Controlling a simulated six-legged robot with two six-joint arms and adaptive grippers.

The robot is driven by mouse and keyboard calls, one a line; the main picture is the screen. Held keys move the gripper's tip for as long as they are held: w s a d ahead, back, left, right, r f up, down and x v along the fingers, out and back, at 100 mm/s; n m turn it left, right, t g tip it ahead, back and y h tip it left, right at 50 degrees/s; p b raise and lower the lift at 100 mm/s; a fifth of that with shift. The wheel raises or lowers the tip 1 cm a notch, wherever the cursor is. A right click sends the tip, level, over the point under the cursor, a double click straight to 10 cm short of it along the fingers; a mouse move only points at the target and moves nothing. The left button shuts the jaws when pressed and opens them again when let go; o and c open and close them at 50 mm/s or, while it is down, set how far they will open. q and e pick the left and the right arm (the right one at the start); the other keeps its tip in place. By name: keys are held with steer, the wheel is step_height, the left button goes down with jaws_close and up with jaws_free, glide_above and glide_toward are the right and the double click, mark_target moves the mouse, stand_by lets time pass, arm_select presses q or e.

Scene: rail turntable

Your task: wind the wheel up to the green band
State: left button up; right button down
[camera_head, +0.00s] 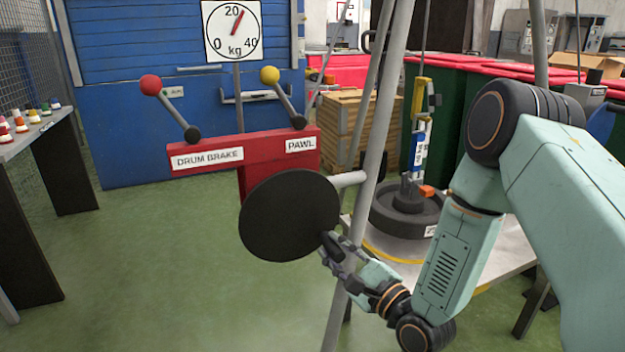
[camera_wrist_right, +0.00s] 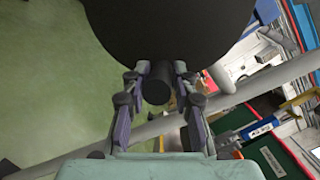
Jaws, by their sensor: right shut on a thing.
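The wheel (camera_head: 289,215) is a plain black disc on the red stand, and its dark rim fills the top of the right wrist view (camera_wrist_right: 170,30). A short black handle (camera_wrist_right: 155,91) sticks out from its face near the lower right edge. My right gripper (camera_head: 338,250) is shut on this handle; in the wrist view its fingers stand on both sides of it. A striped upright (camera_head: 419,140) in yellow, blue and white stands behind a grey pole; I cannot make out a green band on it. My left gripper is not in view.
The red stand (camera_head: 215,158) carries a red-knobbed drum brake lever (camera_head: 171,108) and a yellow-knobbed pawl lever (camera_head: 284,97). A kg dial (camera_head: 233,31) stands behind. Grey tripod poles (camera_head: 376,150) rise beside my right arm. Black weights (camera_head: 405,212) sit on a platform.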

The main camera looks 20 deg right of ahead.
steer(key=shift+s+a+f, duration=0.2)
steer(key=shift+a+f, duration=0.25)
steer(key=shift+f, duration=0.05)
steer(key=shift+a+f+m+t, duration=0.2)
steer(key=shift+a+f+m, duration=0.3)
steer(key=shift+m, duration=0.55)
steer(key=shift+a+f+m+t, duration=0.25)
steer(key=shift+a+m, duration=0.35)
steer(key=shift+m, duration=0.45)
steer(key=c, duration=1.4)
jaws_free()
steer(key=o, duration=0.5)
steer(key=shift+w+r, duration=0.1)
steer(key=shift+w, duration=0.05)
steer(key=shift+d, duration=0.15)
